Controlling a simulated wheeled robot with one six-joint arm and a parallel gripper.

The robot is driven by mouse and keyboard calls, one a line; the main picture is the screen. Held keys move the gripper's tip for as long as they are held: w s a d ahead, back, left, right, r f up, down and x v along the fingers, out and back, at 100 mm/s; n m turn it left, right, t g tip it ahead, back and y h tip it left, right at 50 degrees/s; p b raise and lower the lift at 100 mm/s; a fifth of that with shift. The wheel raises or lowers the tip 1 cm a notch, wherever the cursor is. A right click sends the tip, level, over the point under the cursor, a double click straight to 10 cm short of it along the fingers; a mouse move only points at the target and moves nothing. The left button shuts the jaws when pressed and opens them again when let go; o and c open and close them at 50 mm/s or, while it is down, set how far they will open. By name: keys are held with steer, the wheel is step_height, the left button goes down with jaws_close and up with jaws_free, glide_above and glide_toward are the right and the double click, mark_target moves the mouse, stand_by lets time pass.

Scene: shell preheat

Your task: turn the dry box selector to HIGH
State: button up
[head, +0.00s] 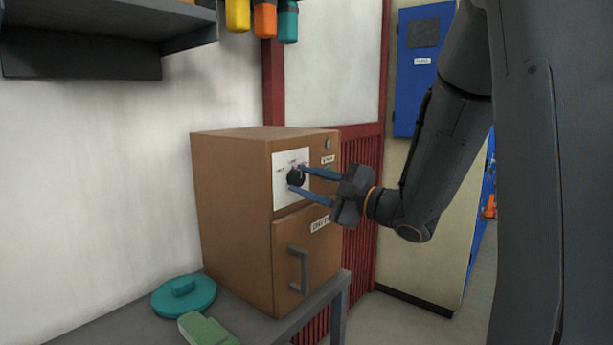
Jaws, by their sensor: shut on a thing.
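The dry box (232,205) is a brown cabinet standing on a grey bench. Its selector (295,178) is a dark round knob on a white panel (281,198) in the upper front. Small markings sit around the knob but are too small to read. My gripper (299,179) reaches in from the right, and its two blue fingers are shut on the selector, one above and one below. The fingers hide part of the knob, and I cannot tell which setting it points to.
A grey door handle (299,270) is on the dry box's lower front. A teal lid-like disc (184,295) and a green object (206,329) lie on the bench (128,328). A dark shelf (100,45) hangs at upper left. A blue panel (419,95) is behind my arm.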

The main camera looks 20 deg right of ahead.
steer(key=m+p, duration=0.1)
steer(key=m, duration=0.2)
steer(key=m+p, duration=0.2)
steer(key=m, duration=0.1)
steer(key=shift+r+t+h, duration=0.1)
steer(key=shift+t+h, duration=0.2)
steer(key=m+h+p, duration=0.1)
steer(key=m+p, duration=0.3)
steer(key=m, duration=0.1)
steer(key=shift+m+t, duration=0.3)
steer(key=shift+m, duration=0.4)
steer(key=o, duration=1)
steer(key=shift+o, duration=0.2)
steer(key=r+b+v, duration=0.1)
steer(key=b+v, duration=0.1)
steer(key=v, duration=0.5)
steer(key=shift+s+d+f, duration=0.15)
steer(key=shift+s+f, duration=0.25)
steer(key=shift+f, duration=0.15)
steer(key=shift+w, duration=0.1)
